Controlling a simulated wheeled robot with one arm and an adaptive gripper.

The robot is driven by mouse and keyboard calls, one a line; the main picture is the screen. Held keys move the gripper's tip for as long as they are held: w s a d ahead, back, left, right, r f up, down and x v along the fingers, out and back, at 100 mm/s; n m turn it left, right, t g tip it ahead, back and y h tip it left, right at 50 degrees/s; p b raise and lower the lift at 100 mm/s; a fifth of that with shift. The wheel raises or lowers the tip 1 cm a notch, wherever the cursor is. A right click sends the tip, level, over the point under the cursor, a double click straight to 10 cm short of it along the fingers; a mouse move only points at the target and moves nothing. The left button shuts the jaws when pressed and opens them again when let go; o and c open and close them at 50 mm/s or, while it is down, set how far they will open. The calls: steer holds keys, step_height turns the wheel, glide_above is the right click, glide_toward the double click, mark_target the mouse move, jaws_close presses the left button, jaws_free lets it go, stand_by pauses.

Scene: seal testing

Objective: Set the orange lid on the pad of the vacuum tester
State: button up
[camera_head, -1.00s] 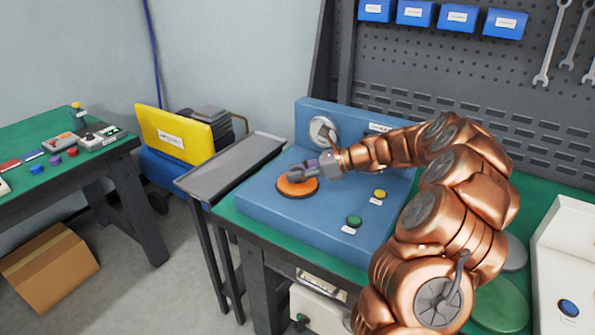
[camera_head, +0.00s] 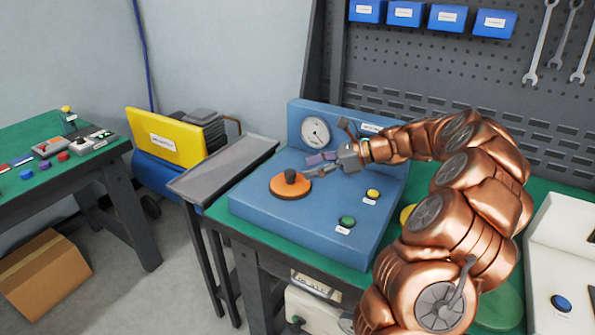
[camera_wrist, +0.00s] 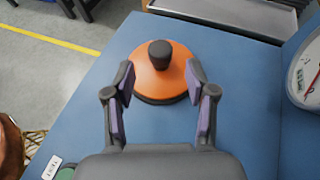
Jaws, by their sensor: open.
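The orange lid (camera_head: 289,187), a round disc with a black knob (camera_head: 291,176), lies flat on the blue vacuum tester (camera_head: 262,209). A dark rim shows under its edge, and the lid hides most of what is beneath. My gripper (camera_head: 311,167) is open and empty, just right of the lid in the head view. In the wrist view the lid (camera_wrist: 160,82) lies ahead, with its knob (camera_wrist: 160,54) beyond the spread fingertips (camera_wrist: 159,78). The fingers look clear of the knob.
The tester's gauge (camera_head: 316,132) stands on its raised back panel. A green button (camera_head: 347,221) and a yellow button (camera_head: 373,193) are on the front right of the tester. A grey tray stand (camera_head: 222,166) stands left of it.

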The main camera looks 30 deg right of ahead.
steer(key=v, duration=0.5)
steer(key=shift+d, duration=0.1)
steer(key=s+a+n+g+h, duration=0.1)
steer(key=s+a+n+g, duration=0.4)
steer(key=a, duration=0.7)
steer(key=s+a+n+g+h, duration=0.1)
steer(key=s+a+n+g, duration=0.1)
steer(key=s+a+n, duration=0.8)
steer(key=s+a+f+n+g+h, duration=0.1)
steer(key=s+a+f+n+h, duration=0.1)
steer(key=s, duration=0.3)
steer(key=s+a+f+n+g+h, duration=0.1)
steer(key=s+a+f+n+h, duration=0.15)
steer(key=s, duration=0.35)
steer(key=s+d+f+n+h, duration=0.3)
steer(key=s+d+n+h, duration=0.1)
steer(key=s, duration=0.7)
steer(key=shift+d+f+n+g+h, duration=0.25)
steer(key=shift+d+n+g+h, duration=0.15)
steer(key=shift+n, duration=0.25)
